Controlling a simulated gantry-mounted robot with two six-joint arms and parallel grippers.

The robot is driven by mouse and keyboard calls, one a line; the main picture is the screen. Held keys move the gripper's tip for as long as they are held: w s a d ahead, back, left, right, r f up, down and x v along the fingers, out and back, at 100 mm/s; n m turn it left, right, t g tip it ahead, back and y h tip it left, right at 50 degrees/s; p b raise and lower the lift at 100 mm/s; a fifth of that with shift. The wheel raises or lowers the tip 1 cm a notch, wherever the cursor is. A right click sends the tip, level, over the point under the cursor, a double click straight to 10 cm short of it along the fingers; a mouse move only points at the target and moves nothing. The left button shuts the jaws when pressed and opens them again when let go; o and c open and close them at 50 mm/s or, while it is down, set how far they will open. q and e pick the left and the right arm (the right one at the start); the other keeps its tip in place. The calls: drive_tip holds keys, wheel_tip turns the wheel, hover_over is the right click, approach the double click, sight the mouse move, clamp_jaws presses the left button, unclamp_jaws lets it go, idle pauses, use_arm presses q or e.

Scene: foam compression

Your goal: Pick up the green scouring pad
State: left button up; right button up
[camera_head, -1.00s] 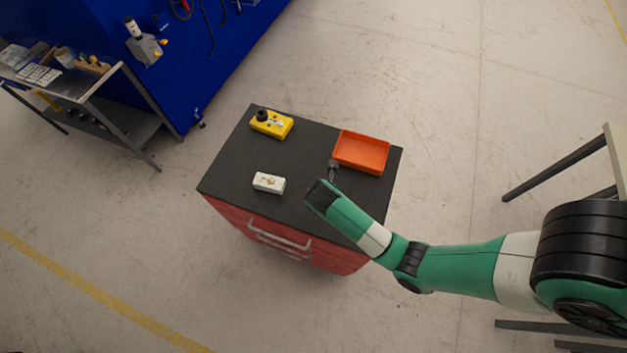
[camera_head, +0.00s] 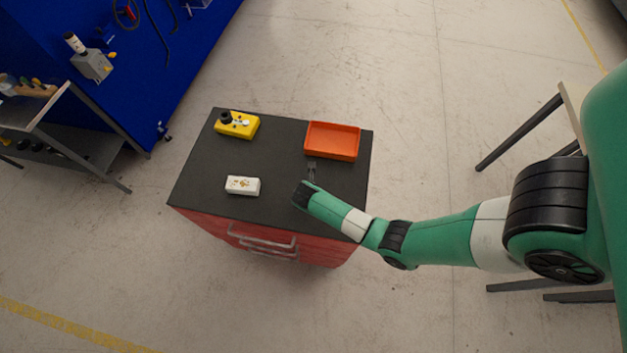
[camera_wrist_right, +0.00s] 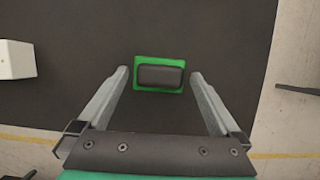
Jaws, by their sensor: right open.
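The green scouring pad (camera_wrist_right: 160,60) lies on the dark tabletop in the right wrist view. It shows as a green rim around a dark grey block that covers most of its face. My right gripper (camera_wrist_right: 160,73) is open, with one fingertip to each side of the pad in that picture. I see no contact, and the height of the fingers above it is unclear. In the head view my right gripper (camera_head: 311,172) is over the right part of the cart top, and I cannot make out the pad there. My left gripper is out of view.
The dark-topped red cart (camera_head: 270,160) carries an orange tray (camera_head: 332,141) just beyond my right gripper. A white box (camera_head: 243,185) lies left of the gripper and a yellow device (camera_head: 237,124) at the back left. The middle of the top is clear.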

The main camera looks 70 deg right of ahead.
drive_tip(key=shift+x, duration=1.05)
drive_tip(key=c, duration=1)
drive_tip(key=shift+r, duration=0.55)
wheel_tip(320, 180, up, 3)
drive_tip(key=shift+s+a+p, duration=0.1)
drive_tip(key=shift+p, duration=0.65)
drive_tip(key=s+a+r+p, duration=0.2)
drive_tip(key=s+a+r, duration=0.2)
drive_tip(key=s+r, duration=0.5)
drive_tip(key=s, duration=0.4)
drive_tip(key=shift+a+p, duration=0.2)
drive_tip(key=shift+p, duration=0.2)
